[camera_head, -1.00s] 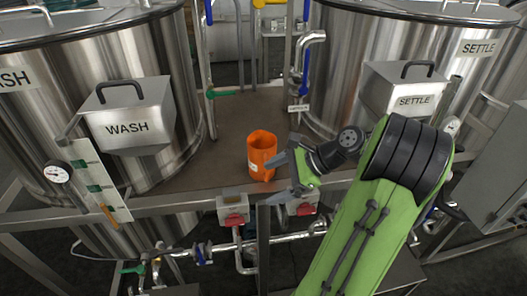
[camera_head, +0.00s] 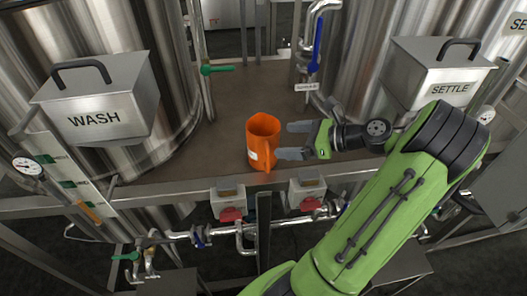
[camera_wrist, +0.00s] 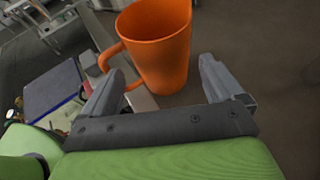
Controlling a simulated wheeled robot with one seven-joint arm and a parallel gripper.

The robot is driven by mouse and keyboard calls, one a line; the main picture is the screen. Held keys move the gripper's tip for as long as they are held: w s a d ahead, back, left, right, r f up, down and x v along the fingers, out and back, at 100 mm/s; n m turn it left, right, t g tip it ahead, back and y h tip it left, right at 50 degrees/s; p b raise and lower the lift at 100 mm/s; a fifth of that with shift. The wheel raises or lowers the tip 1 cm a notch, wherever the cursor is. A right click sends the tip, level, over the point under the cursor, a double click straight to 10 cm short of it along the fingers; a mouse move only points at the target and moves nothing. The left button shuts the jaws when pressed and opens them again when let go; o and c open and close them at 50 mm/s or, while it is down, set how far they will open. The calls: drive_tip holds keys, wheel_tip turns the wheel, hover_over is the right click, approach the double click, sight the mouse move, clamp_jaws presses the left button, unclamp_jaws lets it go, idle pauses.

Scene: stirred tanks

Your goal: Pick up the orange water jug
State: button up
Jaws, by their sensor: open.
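The orange water jug (camera_head: 262,143) stands upright on the brown platform between the two tanks, near its front edge. Its handle faces the front, toward the camera. My gripper (camera_head: 287,141) is just right of the jug, open, with its two fingers pointing left at it. In the wrist view the jug (camera_wrist: 157,45) is ahead of the open fingers of my gripper (camera_wrist: 157,88), and its handle is on the left. The jaws hold nothing. I cannot tell whether the near finger touches the handle.
The WASH tank box (camera_head: 100,103) is at left and the SETTLE tank box (camera_head: 437,75) at right. A metal rail (camera_head: 170,188) runs along the platform's front. Red-based switch boxes (camera_head: 230,200) hang below it. The platform behind the jug is clear.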

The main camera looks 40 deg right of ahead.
sight(267, 142)
drive_tip(key=b+x, duration=0.1)
drive_tip(key=x, duration=0.2)
drive_tip(key=b+x, duration=0.1)
drive_tip(key=x, duration=0.3)
drive_tip(key=shift+w+f, duration=0.15)
drive_tip(key=shift+f, duration=0.2)
drive_tip(key=shift+r, duration=0.1)
drive_tip(key=shift+c, duration=0.8)
drive_tip(key=c, duration=0.6)
